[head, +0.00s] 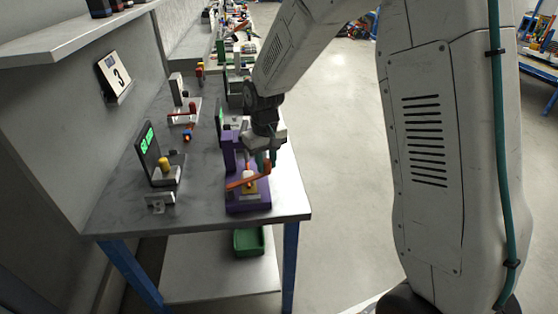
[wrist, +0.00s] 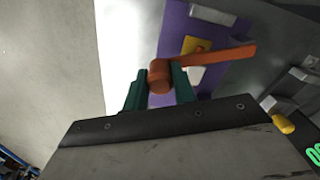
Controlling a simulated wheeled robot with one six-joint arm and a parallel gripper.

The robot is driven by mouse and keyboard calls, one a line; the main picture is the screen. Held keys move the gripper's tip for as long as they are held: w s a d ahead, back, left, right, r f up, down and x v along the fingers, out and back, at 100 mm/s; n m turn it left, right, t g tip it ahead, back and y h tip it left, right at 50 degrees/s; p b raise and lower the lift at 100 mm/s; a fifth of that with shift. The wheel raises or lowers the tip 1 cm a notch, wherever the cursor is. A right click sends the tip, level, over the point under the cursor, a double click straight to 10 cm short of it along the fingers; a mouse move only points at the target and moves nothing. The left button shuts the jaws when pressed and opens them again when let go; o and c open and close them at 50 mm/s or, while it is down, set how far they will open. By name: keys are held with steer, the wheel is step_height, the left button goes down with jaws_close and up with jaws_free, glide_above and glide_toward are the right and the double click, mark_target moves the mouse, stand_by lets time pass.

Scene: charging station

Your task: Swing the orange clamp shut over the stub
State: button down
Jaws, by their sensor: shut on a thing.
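The orange clamp (head: 240,183) is on a purple fixture (head: 248,206) near the front right corner of the bench. In the wrist view its arm (wrist: 218,55) runs from a round orange knob (wrist: 160,79) rightward across the purple base (wrist: 172,18). My gripper (head: 262,160) reaches down over the fixture. In the wrist view my gripper's green fingers (wrist: 158,88) are shut on the knob end of the clamp. A yellow piece (wrist: 194,44) lies beside and partly under the clamp arm. I cannot clearly make out the stub; the arm and fingers partly cover that area.
A dark panel with a green display (head: 149,146) and a yellow-knobbed fixture (head: 164,170) stand left of the purple fixture. A red-handled fixture (head: 184,113) is farther back. A green bin (head: 249,240) sits on the lower shelf. Open floor lies to the right of the bench.

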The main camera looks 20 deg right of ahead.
steer(key=shift+a, duration=0.1)
steer(key=c, duration=1.1)
jaws_free()
steer(key=shift+c, duration=0.2)
steer(key=shift+r, duration=0.15)
step_height(320, 180, up, 8)
steer(key=shift+f, duration=0.2)
